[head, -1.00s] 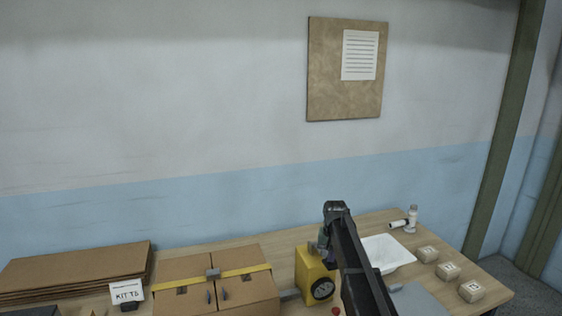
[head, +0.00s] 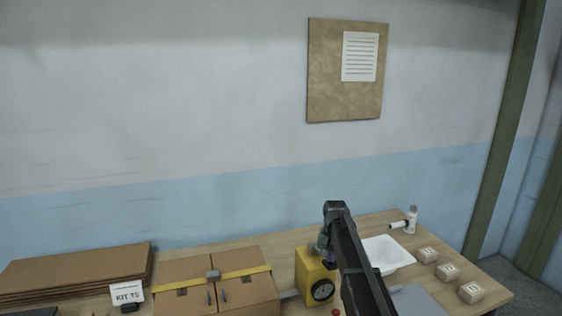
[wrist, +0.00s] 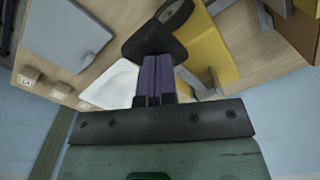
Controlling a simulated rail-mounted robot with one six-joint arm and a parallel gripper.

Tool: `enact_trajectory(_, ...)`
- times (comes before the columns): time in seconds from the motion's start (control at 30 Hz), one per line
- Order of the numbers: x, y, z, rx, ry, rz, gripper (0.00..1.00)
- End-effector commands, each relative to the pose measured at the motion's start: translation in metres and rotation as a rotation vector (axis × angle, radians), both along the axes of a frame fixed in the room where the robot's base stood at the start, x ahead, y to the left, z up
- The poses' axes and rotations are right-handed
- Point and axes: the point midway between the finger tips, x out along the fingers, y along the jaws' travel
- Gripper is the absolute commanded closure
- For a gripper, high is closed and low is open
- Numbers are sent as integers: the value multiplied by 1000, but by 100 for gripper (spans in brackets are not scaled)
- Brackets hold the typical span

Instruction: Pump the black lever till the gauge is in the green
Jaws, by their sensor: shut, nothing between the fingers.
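The yellow pump box (head: 304,268) stands on the bench, with a round dark gauge (head: 322,290) on its front. The gauge's needle and green band are too small to read. My gripper (head: 329,262) is low at the top right of the box, partly hidden by my arm. In the wrist view its purple fingers (wrist: 155,80) are shut, with nothing between them. The black lever (wrist: 155,42) is right at the fingertips and seems to touch them. The yellow box also shows beside it in the wrist view (wrist: 212,48).
A white tray (head: 388,252), a white bottle (head: 412,216) and several labelled blocks (head: 447,271) are at the right. Flat cardboard (head: 75,270) is stacked far left.

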Motion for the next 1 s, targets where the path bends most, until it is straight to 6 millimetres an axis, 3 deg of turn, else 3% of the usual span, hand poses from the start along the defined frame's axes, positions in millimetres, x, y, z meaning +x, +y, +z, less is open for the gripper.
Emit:
enact_trajectory(0.03, 0, 0, 14, 0, 0, 0, 100)
enact_trajectory(0.47, 0, 0, 69, 0, 1, 0, 100)
enact_trajectory(1.0, 0, 0, 68, 0, 1, 0, 100)
